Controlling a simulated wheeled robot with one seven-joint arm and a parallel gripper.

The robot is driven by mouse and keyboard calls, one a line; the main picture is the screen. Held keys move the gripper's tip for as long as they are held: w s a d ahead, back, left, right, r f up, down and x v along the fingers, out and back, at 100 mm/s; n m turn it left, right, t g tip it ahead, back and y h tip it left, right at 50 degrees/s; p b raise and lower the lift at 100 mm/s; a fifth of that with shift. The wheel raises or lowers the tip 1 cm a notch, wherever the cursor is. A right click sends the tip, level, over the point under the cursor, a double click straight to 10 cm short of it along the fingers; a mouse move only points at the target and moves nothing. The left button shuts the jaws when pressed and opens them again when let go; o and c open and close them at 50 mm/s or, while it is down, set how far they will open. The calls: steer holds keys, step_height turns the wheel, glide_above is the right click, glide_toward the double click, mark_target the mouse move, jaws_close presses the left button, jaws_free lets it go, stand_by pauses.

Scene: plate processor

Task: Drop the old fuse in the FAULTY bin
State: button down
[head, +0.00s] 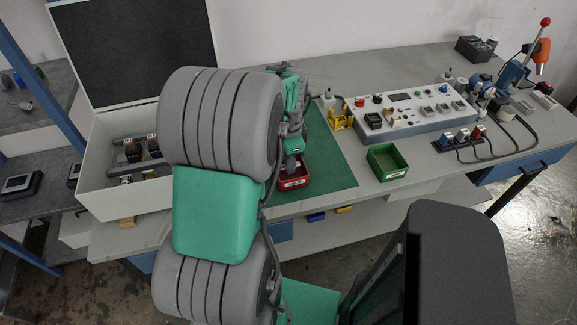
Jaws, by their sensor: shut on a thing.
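The red bin (294,183) stands on the green mat, with a white label on its front that is too small to read surely. My gripper (291,166) points down over the red bin, its tip at or just inside the bin's opening. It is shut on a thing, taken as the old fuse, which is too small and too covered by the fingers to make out. My arm hides the left side of the mat and part of the bin's surroundings.
A green bin (387,161) stands right of the mat (333,168). Behind it are a yellow holder (341,116) and a white control panel (405,112). An open white cabinet (104,150) stands left. Cables and a drill stand (515,75) are at right.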

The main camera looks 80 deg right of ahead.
steer(key=shift+f, duration=1.2)
steer(key=c, duration=1.3)
jaws_free()
step_height(320, 180, up, 12)
steer(key=shift+r, duration=0.2)
